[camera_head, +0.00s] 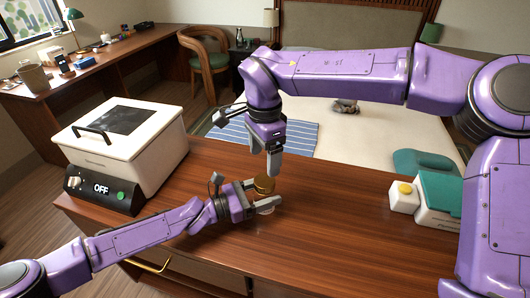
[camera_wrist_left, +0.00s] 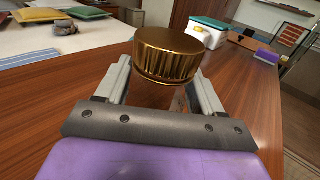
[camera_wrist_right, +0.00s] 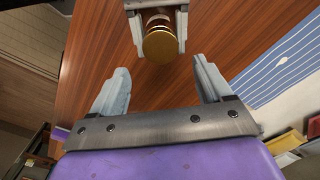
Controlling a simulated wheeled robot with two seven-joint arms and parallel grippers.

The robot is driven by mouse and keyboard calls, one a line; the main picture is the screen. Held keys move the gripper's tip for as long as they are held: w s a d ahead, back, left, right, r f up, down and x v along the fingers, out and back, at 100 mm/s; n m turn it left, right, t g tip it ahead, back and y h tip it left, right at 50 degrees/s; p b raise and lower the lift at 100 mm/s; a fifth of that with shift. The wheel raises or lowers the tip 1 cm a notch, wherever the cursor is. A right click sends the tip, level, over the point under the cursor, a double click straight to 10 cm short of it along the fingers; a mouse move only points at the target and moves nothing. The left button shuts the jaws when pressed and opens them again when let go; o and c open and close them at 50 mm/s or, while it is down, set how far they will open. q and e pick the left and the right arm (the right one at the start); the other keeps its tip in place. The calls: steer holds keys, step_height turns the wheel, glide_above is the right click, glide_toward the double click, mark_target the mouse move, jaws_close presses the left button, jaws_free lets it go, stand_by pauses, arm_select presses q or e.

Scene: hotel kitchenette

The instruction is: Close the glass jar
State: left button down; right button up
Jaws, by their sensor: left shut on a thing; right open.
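The glass jar (camera_wrist_left: 160,95) is mostly hidden between the fingers of my left gripper (camera_wrist_left: 165,80), which is shut on it low above the wooden counter. A ribbed gold lid (camera_wrist_left: 168,52) sits at the jar's top; I cannot tell whether it is screwed tight. The lid also shows in the head view (camera_head: 264,184) and in the right wrist view (camera_wrist_right: 160,45). My right gripper (camera_head: 273,170) points down just above and behind the lid in the head view. In the right wrist view its fingers (camera_wrist_right: 160,78) are apart and empty, with the lid beyond the fingertips.
A white appliance (camera_head: 125,145) with a dark window and an "OFF" panel stands at the counter's left. A white box with a teal lid (camera_head: 440,194) and a small white block with a yellow button (camera_head: 404,197) are at the right. The counter between is clear.

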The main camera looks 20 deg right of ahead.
mark_target(264, 180)
step_height(264, 180, down, 8)
steer(key=shift+r, duration=0.1)
stand_by(0.4)
steer(key=c, duration=1.1)
steer(key=shift+o, duration=0.2)
steer(key=m, duration=0.3)
steer(key=shift+m, duration=0.4)
steer(key=m, duration=1.8)
steer(key=o, duration=1.2)
